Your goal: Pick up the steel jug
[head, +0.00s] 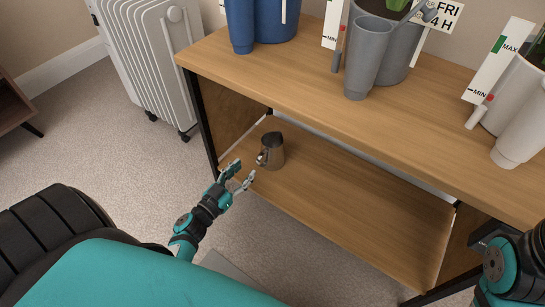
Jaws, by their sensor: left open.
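The steel jug (272,152) stands upright on the lower wooden shelf (350,205) of the table, near its left end. Its handle side faces toward my left gripper. My left gripper (242,174) is open and empty at the front edge of that shelf, just in front of and left of the jug. The fingertips look close to the jug, but I cannot tell the exact gap. My right arm shows at the lower right edge; its gripper is out of the picture.
A black table leg (205,135) stands left of the jug. A white radiator (150,55) is farther left. The shelf right of the jug is clear.

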